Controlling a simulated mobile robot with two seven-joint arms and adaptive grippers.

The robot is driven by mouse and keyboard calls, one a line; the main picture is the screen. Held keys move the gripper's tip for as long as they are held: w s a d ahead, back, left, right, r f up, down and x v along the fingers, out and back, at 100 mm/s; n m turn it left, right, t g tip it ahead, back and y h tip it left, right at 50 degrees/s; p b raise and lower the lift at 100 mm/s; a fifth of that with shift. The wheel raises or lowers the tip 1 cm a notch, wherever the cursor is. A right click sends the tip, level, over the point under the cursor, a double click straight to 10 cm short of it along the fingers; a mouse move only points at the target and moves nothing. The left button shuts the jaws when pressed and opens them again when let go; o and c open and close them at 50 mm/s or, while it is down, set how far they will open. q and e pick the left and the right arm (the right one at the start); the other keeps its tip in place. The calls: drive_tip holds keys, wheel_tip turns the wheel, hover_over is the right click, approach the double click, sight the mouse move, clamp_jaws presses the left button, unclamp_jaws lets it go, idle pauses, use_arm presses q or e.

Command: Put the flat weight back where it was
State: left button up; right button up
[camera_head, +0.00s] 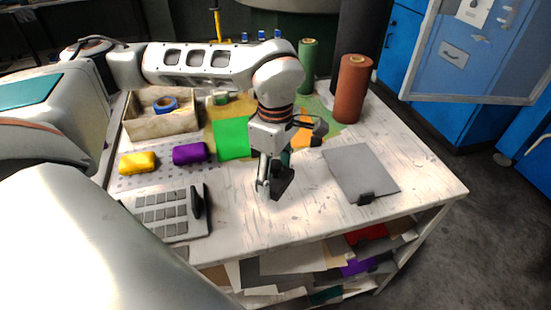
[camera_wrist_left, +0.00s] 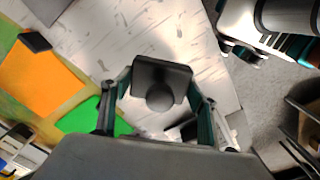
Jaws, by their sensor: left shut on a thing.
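The flat weight is a dark plate with a round knob (camera_wrist_left: 160,75); it also shows as a dark tilted plate (camera_head: 284,183) in the head view. My left gripper (camera_head: 268,188) is shut on it. In the left wrist view the fingers (camera_wrist_left: 160,100) stand on both sides of the knob. The gripper is over the white worktable, in front of the green sheet (camera_head: 233,140). Whether the plate touches the table is unclear. A similar dark piece (camera_wrist_left: 35,42) lies on the orange sheet (camera_wrist_left: 38,82). A white arm part, seemingly mine, shows at upper right in the wrist view.
A grey board (camera_head: 358,170) with a dark piece (camera_head: 366,198) at its front edge lies to the right. Yellow (camera_head: 138,163) and purple (camera_head: 189,153) blocks and a grey keypad-like tray (camera_head: 168,212) are left. Red (camera_head: 351,90) and green (camera_head: 308,65) rolls stand behind.

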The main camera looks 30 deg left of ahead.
sight(275, 164)
use_arm(q)
drive_tip(key=shift+w+f, duration=0.1)
drive_tip(key=shift+f, duration=2.6)
drive_tip(key=shift+f, duration=0.1)
drive_tip(key=o, duration=2.1)
drive_tip(key=shift+f, duration=0.1)
wheel_tip(275, 164, up, 12)
drive_tip(key=shift+r, duration=0.15)
